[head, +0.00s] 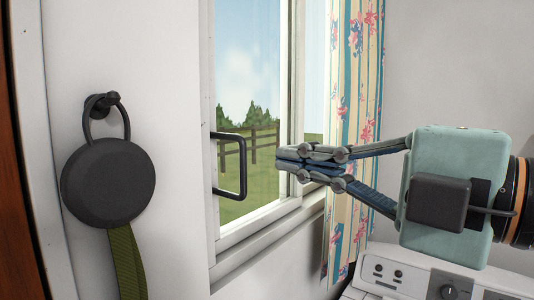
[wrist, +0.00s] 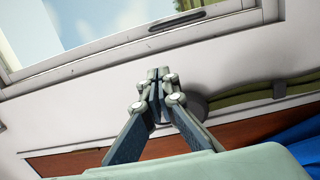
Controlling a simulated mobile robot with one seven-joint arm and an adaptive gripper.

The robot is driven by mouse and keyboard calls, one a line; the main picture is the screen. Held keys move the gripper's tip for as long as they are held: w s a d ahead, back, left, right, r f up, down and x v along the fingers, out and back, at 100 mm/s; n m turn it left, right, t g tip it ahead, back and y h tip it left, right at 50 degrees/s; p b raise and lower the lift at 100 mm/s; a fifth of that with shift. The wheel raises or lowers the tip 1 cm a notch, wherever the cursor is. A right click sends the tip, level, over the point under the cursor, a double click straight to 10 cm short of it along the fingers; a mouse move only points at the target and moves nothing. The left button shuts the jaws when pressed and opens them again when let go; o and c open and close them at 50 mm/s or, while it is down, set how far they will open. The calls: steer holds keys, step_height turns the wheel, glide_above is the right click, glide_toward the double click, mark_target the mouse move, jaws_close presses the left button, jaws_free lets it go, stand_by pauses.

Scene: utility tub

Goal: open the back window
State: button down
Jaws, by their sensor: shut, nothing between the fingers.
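The back window (head: 284,213) has a white frame, with trees and a fence seen through the glass. I cannot see any gap that shows it open. Its black bar handle (head: 243,168) is on the left side of the sash. My gripper (head: 281,163) is shut and empty, pointing left, and appears a little to the right of the handle and apart from it. In the wrist view the closed fingertips (wrist: 158,75) are in front of the white wall. There the dark handle (wrist: 180,20) lies above the fingertips, on the window frame (wrist: 95,62).
A dark round disc (head: 108,187) hangs from a wall hook at left, with a green strap (head: 121,262) below. A striped floral curtain (head: 350,90) hangs behind my gripper. A white appliance (head: 405,283) with knobs stands at lower right. A red-brown panel (head: 14,160) edges the far left.

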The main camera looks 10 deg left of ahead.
steer(key=w+d+p+x, duration=0.1)
steer(key=w+x, duration=0.1)
steer(key=x, duration=0.9)
steer(key=shift+w+f+n+g+p, duration=0.2)
steer(key=shift+f+n+g+p, duration=0.1)
steer(key=shift+f+p, duration=0.1)
steer(key=shift+w+d, duration=0.1)
steer(key=shift+d, duration=0.05)
